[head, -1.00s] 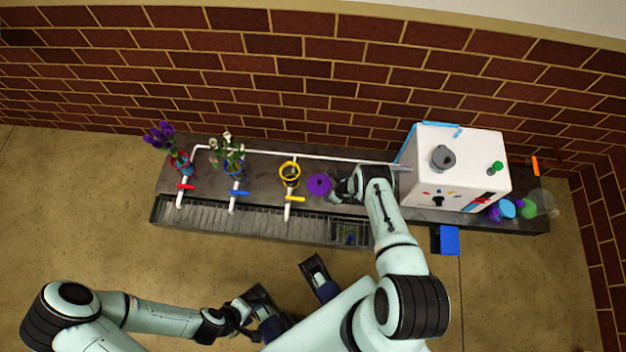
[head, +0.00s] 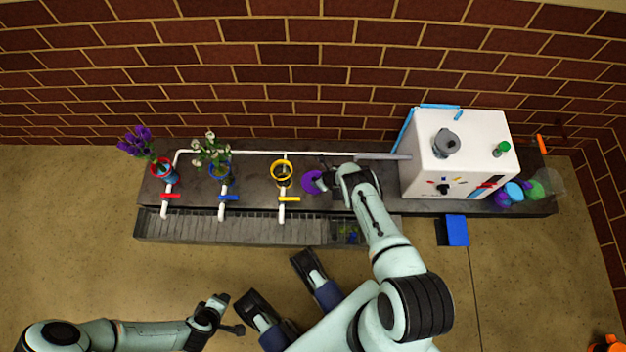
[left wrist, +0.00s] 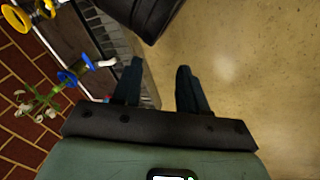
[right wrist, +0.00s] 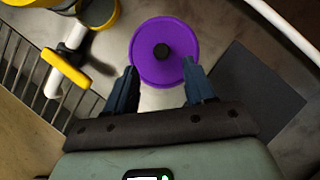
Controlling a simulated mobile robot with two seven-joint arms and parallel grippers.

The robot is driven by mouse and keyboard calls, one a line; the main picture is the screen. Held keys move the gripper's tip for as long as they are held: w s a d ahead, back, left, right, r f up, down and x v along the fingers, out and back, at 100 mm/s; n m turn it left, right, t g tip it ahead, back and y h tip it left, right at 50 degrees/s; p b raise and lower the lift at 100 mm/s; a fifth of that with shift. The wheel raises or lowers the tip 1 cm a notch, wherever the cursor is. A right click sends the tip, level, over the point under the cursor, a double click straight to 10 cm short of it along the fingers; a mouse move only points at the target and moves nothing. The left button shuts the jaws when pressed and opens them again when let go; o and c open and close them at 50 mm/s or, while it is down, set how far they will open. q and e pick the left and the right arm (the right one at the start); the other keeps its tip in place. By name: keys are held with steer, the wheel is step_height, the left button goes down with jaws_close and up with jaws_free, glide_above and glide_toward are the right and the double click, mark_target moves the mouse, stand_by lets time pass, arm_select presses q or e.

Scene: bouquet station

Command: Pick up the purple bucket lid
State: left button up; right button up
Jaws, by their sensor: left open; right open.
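The purple bucket lid (head: 310,182) is a round disc on the dark counter, right of the yellow-rimmed bucket. In the right wrist view the lid (right wrist: 164,52) shows whole, with a black knob at its centre. My right gripper (right wrist: 160,82) is open, and the lid lies ahead of and partly between its fingertips, with nothing gripped. In the head view my right gripper (head: 326,178) overlaps the lid's right side. My left gripper (left wrist: 158,75) is open and empty, in front of the counter over the floor; it also shows in the head view (head: 228,314).
The yellow-rimmed bucket (head: 282,175) with its yellow-handled tap (head: 283,199) stands left of the lid. Blue and red buckets with flowers (head: 211,150) stand farther left. A white machine (head: 460,155) stands to the right. A dark square plate (right wrist: 255,90) lies beside the lid.

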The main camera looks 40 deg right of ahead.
mark_target(309, 176)
steer(key=shift+w+f, duration=0.1)
steer(key=shift+w, duration=0.05)
steer(key=shift+f, duration=0.1)
steer(key=b+x, duration=0.4)
steer(key=b, duration=0.1)
steer(key=shift+w+d+f, duration=0.1)
steer(key=shift+w+f, duration=0.25)
arm_select(q)
steer(key=s+a+f+g, duration=0.2)
steer(key=s+f+g, duration=0.1)
steer(key=s+f, duration=0.5)
steer(key=shift+s+f+n, duration=0.25)
steer(key=shift+s+n, duration=0.05)
steer(key=shift+s, duration=0.15)
arm_select(e)
jaws_close()
